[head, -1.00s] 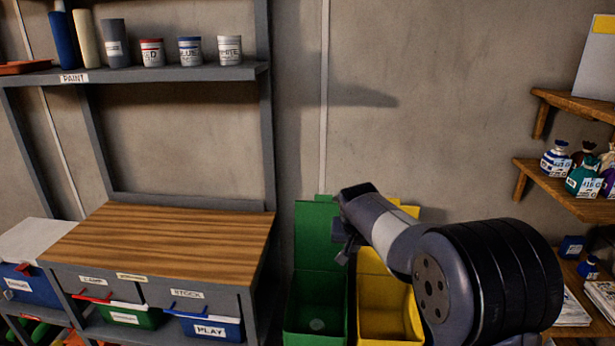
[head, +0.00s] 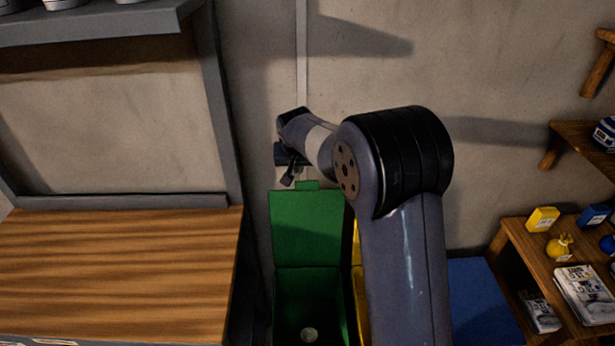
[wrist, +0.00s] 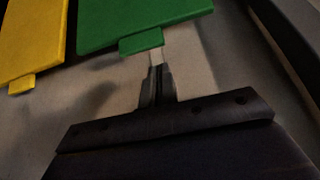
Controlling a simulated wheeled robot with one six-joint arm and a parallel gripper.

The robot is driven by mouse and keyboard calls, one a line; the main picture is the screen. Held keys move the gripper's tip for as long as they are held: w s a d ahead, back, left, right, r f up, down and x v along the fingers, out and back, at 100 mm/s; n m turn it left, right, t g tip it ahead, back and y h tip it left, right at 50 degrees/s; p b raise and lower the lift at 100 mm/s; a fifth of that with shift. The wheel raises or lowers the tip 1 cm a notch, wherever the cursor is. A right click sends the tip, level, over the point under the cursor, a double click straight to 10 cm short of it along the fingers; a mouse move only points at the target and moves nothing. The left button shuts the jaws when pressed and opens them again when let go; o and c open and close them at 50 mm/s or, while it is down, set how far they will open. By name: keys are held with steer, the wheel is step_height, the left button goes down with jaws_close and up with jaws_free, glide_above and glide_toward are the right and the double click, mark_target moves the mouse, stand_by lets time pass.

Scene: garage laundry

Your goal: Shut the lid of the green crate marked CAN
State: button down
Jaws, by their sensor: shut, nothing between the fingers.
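The green crate (head: 308,292) stands on the floor against the wall in the head view, with a pale round thing in its bottom. Its green lid (head: 306,228) is open and stands up at the back, with a small tab (head: 307,185) on its top edge. No CAN marking shows. My gripper (head: 292,178) is shut and empty, just above the lid's top edge. In the wrist view the closed fingers (wrist: 156,62) are close beside the tab (wrist: 141,42) of the green lid (wrist: 140,20). I cannot tell whether they touch it.
A yellow crate is right beside the green one, mostly behind my arm; its lid (wrist: 32,40) shows in the wrist view. A wooden-topped bench (head: 110,275) stands to the left. A blue surface (head: 485,300) and a wooden shelf unit (head: 520,240) with goods are to the right.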

steer(key=p+x, duration=0.1)
steer(key=x, duration=0.5)
steer(key=shift+f, duration=0.15)
stand_by(0.3)
